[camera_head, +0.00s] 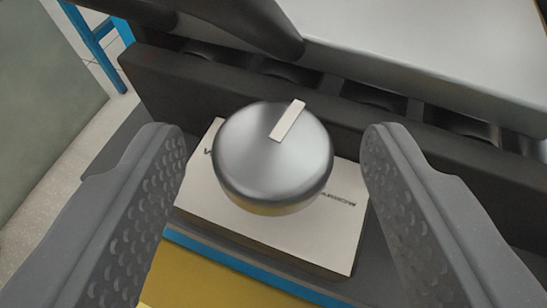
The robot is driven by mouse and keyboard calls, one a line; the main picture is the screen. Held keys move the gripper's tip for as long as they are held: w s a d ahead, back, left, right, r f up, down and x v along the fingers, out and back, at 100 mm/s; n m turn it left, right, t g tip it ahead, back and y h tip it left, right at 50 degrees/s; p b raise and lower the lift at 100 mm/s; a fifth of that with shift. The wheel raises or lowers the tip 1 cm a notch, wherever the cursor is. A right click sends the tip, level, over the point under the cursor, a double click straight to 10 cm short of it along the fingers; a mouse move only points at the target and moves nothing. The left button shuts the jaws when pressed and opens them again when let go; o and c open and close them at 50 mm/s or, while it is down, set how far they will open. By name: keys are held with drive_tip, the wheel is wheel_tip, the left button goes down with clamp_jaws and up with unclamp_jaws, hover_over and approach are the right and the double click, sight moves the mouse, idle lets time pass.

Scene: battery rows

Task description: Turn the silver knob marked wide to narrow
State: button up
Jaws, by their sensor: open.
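The silver knob (262,168) is round, with a pale pointer bar (288,120) on its face. The bar points up and slightly right in the picture. The knob sits on a white label plate (300,238). Dark lettering that looks like "narrow" shows on the plate to the right of the knob; a letter at the left is mostly hidden by the knob. My gripper (277,150) is open, with one finger on the left and one on the right of the knob. Visible gaps lie between the fingers and the knob.
A dark rail (200,85) with dark rounded recesses runs behind the plate. A grey metal panel (430,45) overhangs at the upper right. A yellow surface (205,280) with a blue edge lies in front. A blue frame (95,40) stands at the upper left beside open floor.

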drive_tip(key=c, duration=0.9)
drive_tip(key=shift+c, duration=0.2)
